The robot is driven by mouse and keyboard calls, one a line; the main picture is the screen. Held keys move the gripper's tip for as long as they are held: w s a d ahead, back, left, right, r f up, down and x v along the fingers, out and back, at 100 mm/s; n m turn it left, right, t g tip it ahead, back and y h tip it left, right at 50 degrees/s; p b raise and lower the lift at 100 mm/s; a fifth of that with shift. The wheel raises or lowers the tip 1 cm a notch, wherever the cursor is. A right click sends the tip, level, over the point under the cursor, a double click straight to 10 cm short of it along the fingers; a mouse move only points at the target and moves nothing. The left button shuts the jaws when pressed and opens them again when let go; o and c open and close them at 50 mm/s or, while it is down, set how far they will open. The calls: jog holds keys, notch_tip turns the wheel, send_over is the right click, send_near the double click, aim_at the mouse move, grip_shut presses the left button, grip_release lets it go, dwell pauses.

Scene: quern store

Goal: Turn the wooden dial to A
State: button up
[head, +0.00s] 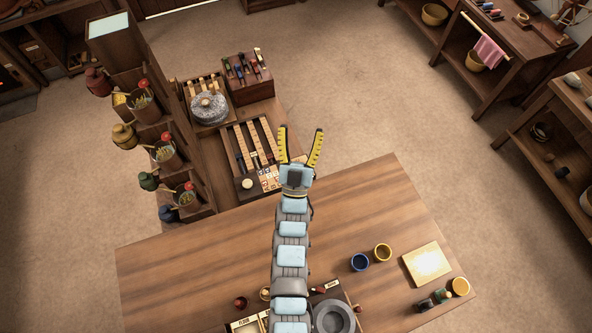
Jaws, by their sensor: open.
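No wooden dial can be made out for certain, and no letter A is readable. A small pale round piece (247,183) sits on the front left of a dark wooden box (236,150) with light slats and small marked tiles (268,180); it may be a dial, but it is too small to tell. My gripper (300,133) has its two black-and-yellow fingers spread apart with nothing between them. It is just right of the slatted box, over the table's far edge. My arm hides part of the table's middle and its front.
The wooden table (180,270) is largely bare at left. A grey stone quern (208,107) and a rack of jars (165,152) are at the back left.

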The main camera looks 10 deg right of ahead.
jog(key=w+d+f+n+g+y+b, duration=0.25)
jog(key=w+d+f+g+b, duration=0.35)
jog(key=w+f, duration=0.5)
jog(key=w+d+f+n+g+y+b, duration=0.1)
jog(key=w+f+n+g+y+b, duration=0.2)
jog(key=w+f+b, duration=0.6)
notch_tip(320, 180, down, 9)
jog(key=n+g+y+b, duration=0.3)
jog(key=g+y+b, duration=0.1)
jog(key=g+b, duration=0.25)
jog(key=s+f+n+g+y+b, duration=0.1)
jog(key=s+f+n+g+b, duration=0.1)
jog(key=s+n+g+b, duration=0.5)
jog(key=a+f+m+b, duration=0.1)
jog(key=a+f, duration=0.1)
jog(key=f, duration=0.3)
jog(key=w+a+f+b, duration=0.1)
jog(key=a+f, duration=0.1)
jog(key=f, duration=0.3)
jog(key=w+a+f+m+b, duration=0.1)
jog(key=a+f+b, duration=0.1)
jog(key=f, duration=0.3)
jog(key=shift+w+f+m+t, duration=0.2)
jog(key=shift+f+m+t, duration=0.05)
jog(key=shift+m+t, duration=0.1)
